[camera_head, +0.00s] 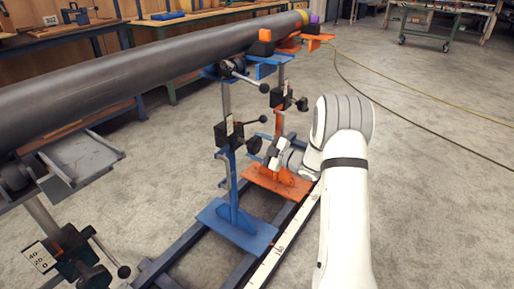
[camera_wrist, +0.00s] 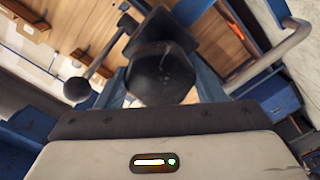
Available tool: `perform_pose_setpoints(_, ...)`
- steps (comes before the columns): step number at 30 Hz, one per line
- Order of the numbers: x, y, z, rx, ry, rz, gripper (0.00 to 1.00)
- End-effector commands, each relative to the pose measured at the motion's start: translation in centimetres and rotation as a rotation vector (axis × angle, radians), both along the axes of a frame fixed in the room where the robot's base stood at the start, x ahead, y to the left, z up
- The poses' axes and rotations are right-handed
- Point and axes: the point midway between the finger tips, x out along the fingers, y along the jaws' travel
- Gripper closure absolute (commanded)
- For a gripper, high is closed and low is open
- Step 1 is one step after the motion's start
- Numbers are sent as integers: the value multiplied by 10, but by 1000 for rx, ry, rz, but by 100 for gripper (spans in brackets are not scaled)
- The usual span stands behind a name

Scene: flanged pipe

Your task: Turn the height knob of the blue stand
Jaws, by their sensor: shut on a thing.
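The blue stand (camera_head: 233,188) stands upright on the floor rails under the pipe, in the middle of the head view. Its dark clamp block carries a lever with a ball end (camera_head: 262,119) and the black height knob (camera_head: 253,146), which faces right toward my arm. My gripper (camera_head: 264,154) reaches in from the right and is shut on the height knob. In the wrist view the faceted black knob (camera_wrist: 160,76) is close in front of the gripper's dark front edge (camera_wrist: 152,121). The exact finger contact is hard to see.
A long grey pipe (camera_head: 120,78) rests across the stands. An orange stand (camera_head: 277,181) stands close behind the blue one, with its own knob (camera_head: 302,104). Another stand with a scale plate (camera_head: 39,257) is at lower left. Open floor (camera_head: 430,190) lies to the right.

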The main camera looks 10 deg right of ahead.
Motion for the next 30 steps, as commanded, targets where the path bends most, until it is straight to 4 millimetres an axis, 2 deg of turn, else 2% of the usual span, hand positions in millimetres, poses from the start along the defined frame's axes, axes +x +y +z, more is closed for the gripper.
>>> perform_pose_setpoints(3, 0, 0, -1, 0, 2, 0, 61)
perform_pose_setpoints(4, 0, 0, -1, 0, 2, 0, 37)
perform_pose_setpoints(12, 0, 0, 0, 0, 2, 0, 16)
perform_pose_setpoints(20, -2, -2, 0, 1, 2, -1, 16)
perform_pose_setpoints(30, -38, -39, 2, 2, 4, -3, 16)
